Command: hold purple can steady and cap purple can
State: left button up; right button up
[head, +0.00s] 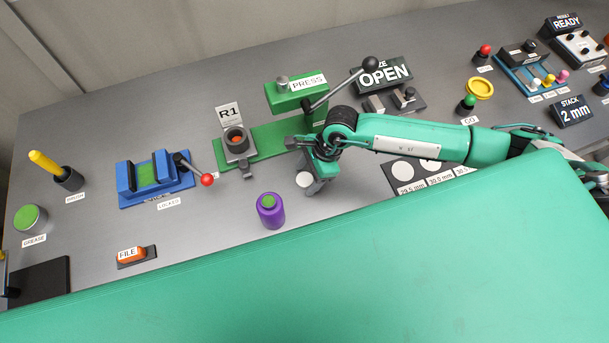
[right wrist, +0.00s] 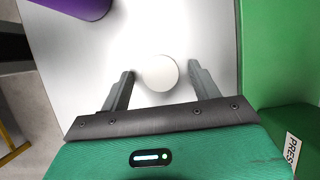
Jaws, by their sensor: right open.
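The purple can (head: 270,212) stands upright on the grey bench, with a green round top. Part of it shows at the top left of the right wrist view (right wrist: 82,5). My right gripper (head: 309,184) is just right of the can, pointing down at the bench. In the right wrist view my right gripper (right wrist: 161,72) is open, its fingers on either side of a white round disc (right wrist: 155,73). A gap shows on both sides of the disc. The disc also shows in the head view (head: 304,179). Whether it is the can's cap, I cannot tell. My left gripper is not in view.
The green press (head: 290,98) and R1 holder (head: 237,141) stand behind. A blue clamp (head: 150,178) with a red-knobbed lever is to the left. The orange FILE block (head: 131,255) is at front left. Bare bench lies left of the can.

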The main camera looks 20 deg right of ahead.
aim_at(307, 177)
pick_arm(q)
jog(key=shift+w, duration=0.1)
pick_arm(e)
jog(key=c, duration=1.1)
pick_arm(q)
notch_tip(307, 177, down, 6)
jog(key=b, duration=0.6)
pick_arm(e)
notch_tip(307, 177, up, 20)
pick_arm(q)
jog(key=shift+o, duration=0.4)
